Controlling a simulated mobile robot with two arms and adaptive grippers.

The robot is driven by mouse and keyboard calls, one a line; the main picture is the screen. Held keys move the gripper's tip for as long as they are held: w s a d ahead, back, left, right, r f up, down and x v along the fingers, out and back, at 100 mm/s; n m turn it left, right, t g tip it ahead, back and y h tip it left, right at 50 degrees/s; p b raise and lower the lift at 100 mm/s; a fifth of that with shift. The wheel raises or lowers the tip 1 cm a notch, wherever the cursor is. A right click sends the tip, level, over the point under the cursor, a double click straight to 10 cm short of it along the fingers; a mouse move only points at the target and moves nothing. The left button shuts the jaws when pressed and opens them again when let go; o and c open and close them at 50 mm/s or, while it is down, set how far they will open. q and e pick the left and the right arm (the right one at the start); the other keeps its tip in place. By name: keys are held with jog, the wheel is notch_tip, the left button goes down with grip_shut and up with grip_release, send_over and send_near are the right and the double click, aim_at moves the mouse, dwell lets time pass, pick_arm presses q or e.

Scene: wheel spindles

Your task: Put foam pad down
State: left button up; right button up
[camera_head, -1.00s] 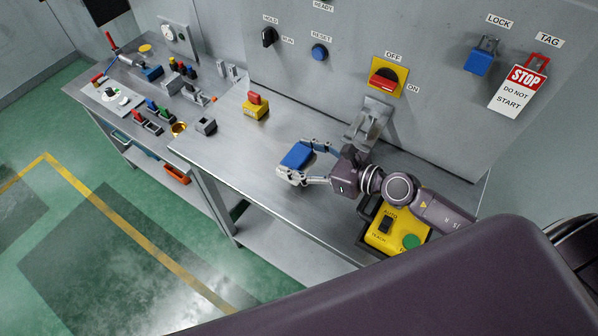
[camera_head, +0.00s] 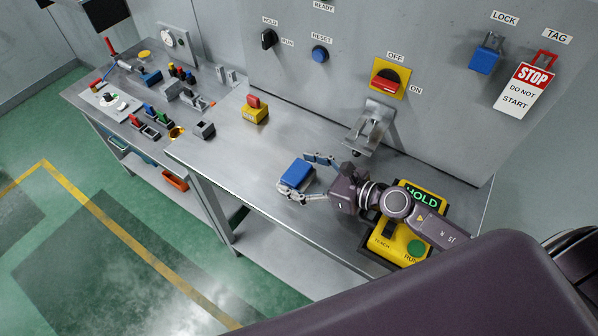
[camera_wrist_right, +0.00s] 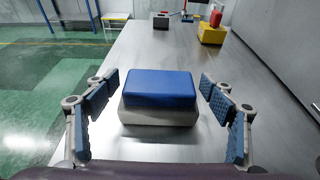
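The foam pad (camera_head: 298,172) is a block with a blue top and a pale grey lower part. It sits on the bare metal bench top (camera_head: 262,166), and in the right wrist view it (camera_wrist_right: 160,90) lies flat between my fingers. My right gripper (camera_head: 294,173) is open around the pad. In the right wrist view my right gripper (camera_wrist_right: 159,88) shows a clear gap between each blue-faced finger and the pad's sides. My left gripper is not in view.
A yellow block with a red top (camera_head: 255,109) stands behind the pad. A yellow control box (camera_head: 398,243) lies under my right forearm. A metal bracket (camera_head: 371,128) and wall panel (camera_head: 330,75) bound the back. A second bench (camera_head: 190,120) at left holds several small parts.

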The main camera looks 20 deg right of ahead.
jog(key=shift+r, duration=0.2)
jog(key=shift+s+d+f, duration=0.15)
jog(key=shift+s+d, duration=0.1)
jog(key=b+v, duration=0.4)
jog(key=v, duration=0.5)
jog(key=shift+b+v, duration=0.5)
jog(key=shift+v, duration=0.5)
jog(key=shift+s+r, duration=0.15)
jog(key=shift+r, duration=0.15)
jog(key=shift+r, duration=0.1)
